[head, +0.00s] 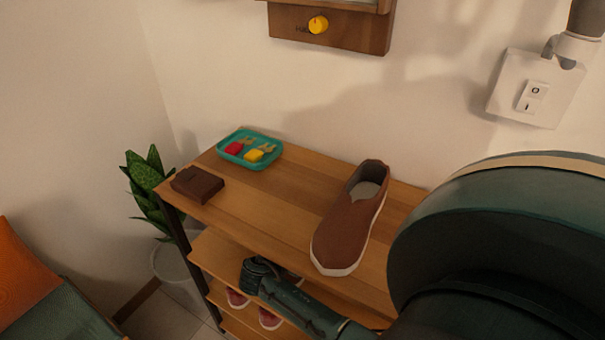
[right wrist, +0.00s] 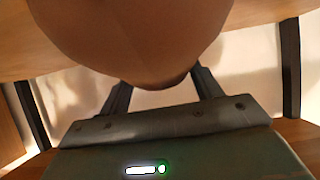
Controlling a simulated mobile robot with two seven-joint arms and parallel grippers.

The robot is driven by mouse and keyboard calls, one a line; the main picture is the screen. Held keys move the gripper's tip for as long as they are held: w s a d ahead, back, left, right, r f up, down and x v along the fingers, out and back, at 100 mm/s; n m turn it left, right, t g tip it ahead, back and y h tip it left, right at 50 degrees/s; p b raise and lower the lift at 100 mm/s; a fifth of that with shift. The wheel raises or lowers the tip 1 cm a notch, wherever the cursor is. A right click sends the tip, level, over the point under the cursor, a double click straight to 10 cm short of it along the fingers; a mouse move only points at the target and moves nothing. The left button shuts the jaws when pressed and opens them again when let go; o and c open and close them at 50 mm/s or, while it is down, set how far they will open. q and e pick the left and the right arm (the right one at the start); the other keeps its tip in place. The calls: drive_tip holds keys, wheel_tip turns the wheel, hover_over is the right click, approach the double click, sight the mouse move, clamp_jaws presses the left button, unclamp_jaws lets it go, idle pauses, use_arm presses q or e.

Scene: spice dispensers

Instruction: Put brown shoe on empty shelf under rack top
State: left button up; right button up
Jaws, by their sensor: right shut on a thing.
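The brown shoe (head: 345,225), with a pale sole, appears over the wooden rack top (head: 270,200) in the head view, its toe toward the front edge. I cannot tell whether it touches the board. In the right wrist view a large smooth brown surface, apparently the shoe (right wrist: 140,35), fills the upper middle. My right gripper (right wrist: 163,92) is shut on it; its fingers show on either side. In the head view the gripper's fingers are hidden. A wooden shelf (head: 208,250) lies under the rack top, partly hidden by a dark arm link. My left gripper is not in view.
A teal tray (head: 232,158) with red and yellow items and a dark brown box (head: 197,185) are on the rack top's left part. Red shoes (head: 270,319) are on a lower shelf. A potted plant (head: 150,195) stands left of the rack. A switch box (head: 535,90) is on the wall.

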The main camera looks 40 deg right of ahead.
drive_tip(key=o, duration=1.2)
drive_tip(key=shift+a+f, duration=0.1)
drive_tip(key=shift+c, duration=0.2)
